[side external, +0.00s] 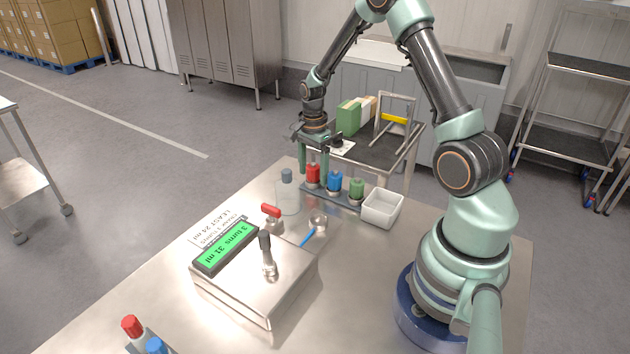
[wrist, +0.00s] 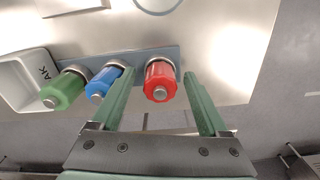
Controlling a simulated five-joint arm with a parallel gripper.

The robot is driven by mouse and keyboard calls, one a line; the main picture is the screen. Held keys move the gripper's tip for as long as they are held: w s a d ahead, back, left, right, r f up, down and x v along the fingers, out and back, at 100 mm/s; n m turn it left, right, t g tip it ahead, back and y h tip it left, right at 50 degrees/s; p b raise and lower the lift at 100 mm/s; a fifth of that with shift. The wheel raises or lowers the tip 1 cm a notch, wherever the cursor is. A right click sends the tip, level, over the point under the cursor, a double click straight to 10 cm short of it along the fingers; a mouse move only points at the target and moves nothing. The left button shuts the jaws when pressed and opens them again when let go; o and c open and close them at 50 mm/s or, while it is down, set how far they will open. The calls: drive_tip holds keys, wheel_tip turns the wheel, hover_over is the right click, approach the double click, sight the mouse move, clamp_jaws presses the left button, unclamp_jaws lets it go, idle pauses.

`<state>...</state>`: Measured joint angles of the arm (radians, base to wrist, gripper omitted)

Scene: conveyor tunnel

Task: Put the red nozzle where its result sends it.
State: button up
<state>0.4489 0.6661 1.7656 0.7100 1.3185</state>
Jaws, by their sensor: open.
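The red nozzle (side external: 312,174) stands in a grey-blue rack (side external: 347,201), at the left end of a row with a blue and a green nozzle. My gripper (side external: 314,168) is open above the rack, its green fingers pointing down. In the wrist view the red nozzle (wrist: 160,82) shows between the two spread fingers (wrist: 160,74), with a gap on each side. A metal test unit (side external: 256,284) has a green display (side external: 228,245) reading "3 turns 31 ml".
The blue nozzle (side external: 335,182) and green nozzle (side external: 356,188) stand close by. A white bin (side external: 382,209), lettered "AK" where visible, is right of the rack. A clear bottle (side external: 288,194) stands left. Another red-topped piece (side external: 132,327) and a blue-topped one (side external: 156,346) are at the front edge.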

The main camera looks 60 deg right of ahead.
sight(313, 164)
wheel_tip(313, 164, up, 12)
idle(0.6)
